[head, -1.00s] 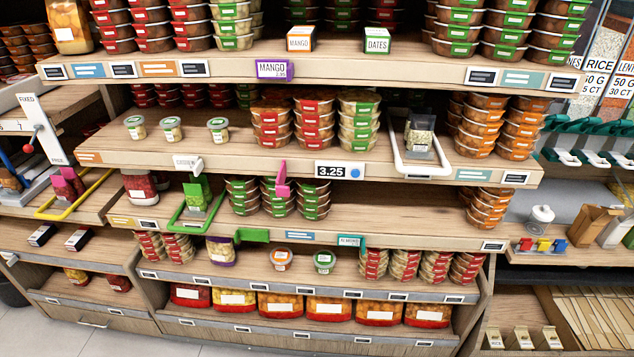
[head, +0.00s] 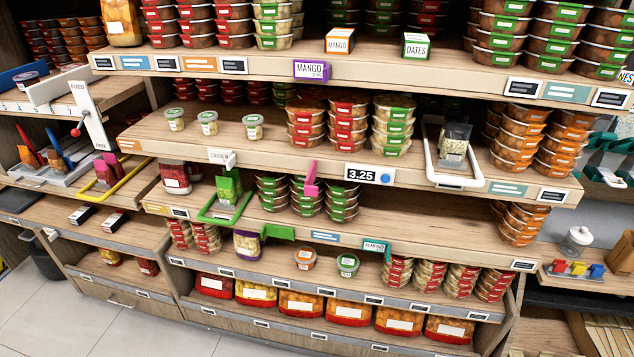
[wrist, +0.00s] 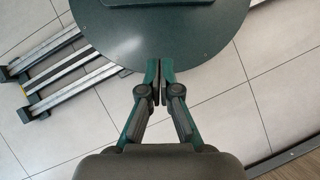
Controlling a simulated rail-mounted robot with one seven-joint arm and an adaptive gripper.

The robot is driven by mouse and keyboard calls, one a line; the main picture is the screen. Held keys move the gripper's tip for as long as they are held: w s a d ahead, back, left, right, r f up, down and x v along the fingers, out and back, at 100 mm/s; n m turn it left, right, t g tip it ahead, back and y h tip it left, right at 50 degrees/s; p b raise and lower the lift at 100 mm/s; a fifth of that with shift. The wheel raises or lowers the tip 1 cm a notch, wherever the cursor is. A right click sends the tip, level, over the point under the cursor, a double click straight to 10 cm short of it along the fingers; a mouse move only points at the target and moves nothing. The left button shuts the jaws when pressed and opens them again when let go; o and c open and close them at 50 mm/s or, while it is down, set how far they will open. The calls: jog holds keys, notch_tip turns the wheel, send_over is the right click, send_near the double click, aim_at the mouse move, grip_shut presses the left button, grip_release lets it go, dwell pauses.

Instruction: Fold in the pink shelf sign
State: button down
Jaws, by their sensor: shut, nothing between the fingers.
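The pink shelf sign (head: 310,180) shows in the head view as a narrow pink piece standing upright in front of stacked green-labelled tubs (head: 340,200). My gripper (wrist: 155,82) shows only in the wrist view.
A purple "MANGO" sign (head: 312,69), a "3.25" tag (head: 368,175), a green sign (head: 279,232) and a teal sign (head: 377,247) sit along shelf edges around the pink one. A white-framed tray (head: 432,160) juts forward at right. The floor (head: 130,335) at lower left is clear.

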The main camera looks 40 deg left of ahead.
jog(key=w+a+r+t+y, duration=0.1)
jog(key=w+a+r+t, duration=0.15)
jog(key=w, duration=0.55)
jog(key=w+a+r+t, duration=0.1)
jog(key=w+a+r, duration=0.3)
jog(key=w, duration=0.5)
jog(key=w+a+r+t+y, duration=0.2)
jog(key=w+a+r+y, duration=0.3)
jog(key=w+a+r, duration=1)
jog(key=w+a+r+n+g+y, duration=0.1)
jog(key=w+a+r+y, duration=0.15)
jog(key=a+r, duration=0.7)
jog(key=w+a+r+n+y, duration=0.1)
jog(key=w+a+r+y, duration=0.15)
jog(key=a+r, duration=0.7)
notch_tip(320, 180, up, 22)
jog(key=s+n+g+y, duration=0.2)
jog(key=g+y, duration=0.3)
jog(key=shift+s+n+p, duration=0.4)
